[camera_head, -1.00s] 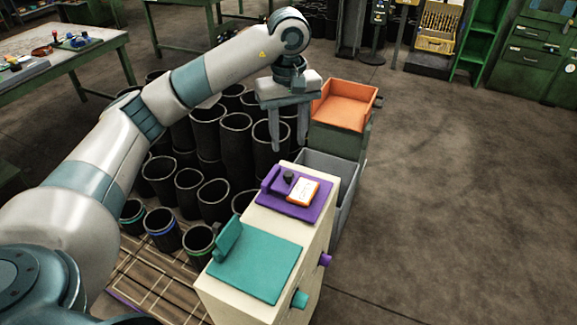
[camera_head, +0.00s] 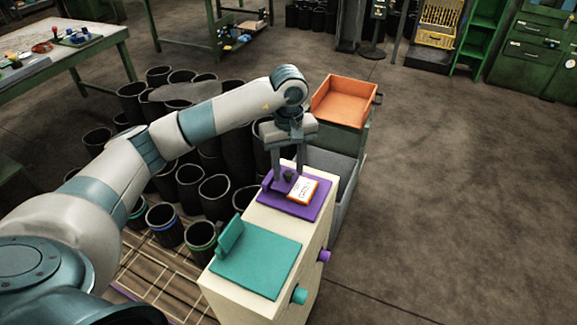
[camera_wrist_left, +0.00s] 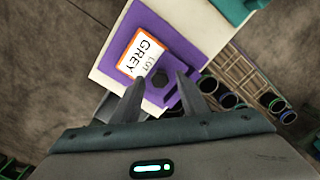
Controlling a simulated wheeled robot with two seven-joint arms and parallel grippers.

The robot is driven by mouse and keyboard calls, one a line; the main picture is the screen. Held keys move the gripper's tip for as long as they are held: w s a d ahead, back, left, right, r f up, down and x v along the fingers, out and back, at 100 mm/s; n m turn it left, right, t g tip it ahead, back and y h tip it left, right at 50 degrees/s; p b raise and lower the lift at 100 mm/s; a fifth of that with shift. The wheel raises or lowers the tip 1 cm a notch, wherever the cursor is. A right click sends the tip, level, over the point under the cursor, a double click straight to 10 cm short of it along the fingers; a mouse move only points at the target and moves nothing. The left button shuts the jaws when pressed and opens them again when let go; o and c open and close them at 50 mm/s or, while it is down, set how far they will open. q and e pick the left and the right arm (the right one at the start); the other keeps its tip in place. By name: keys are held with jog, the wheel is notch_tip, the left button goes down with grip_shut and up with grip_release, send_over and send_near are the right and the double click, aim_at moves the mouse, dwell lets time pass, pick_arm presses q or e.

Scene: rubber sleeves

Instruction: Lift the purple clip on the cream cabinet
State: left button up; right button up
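The cream cabinet (camera_head: 262,222) stands at centre. On its top lies a purple plate (camera_head: 312,211) with a raised purple clip piece (camera_head: 267,180) at its left edge. My left gripper (camera_head: 288,180) points down over the plate. My right gripper is not in view.
A teal plate (camera_head: 262,265) with a raised teal piece lies at the cabinet's near end. Many black sleeves (camera_head: 215,195) stand left of the cabinet. A grey bin (camera_head: 347,190) and an orange tray (camera_head: 345,105) are behind it. Floor to the right is clear.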

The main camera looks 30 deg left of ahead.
pick_arm(q)
grip_shut()
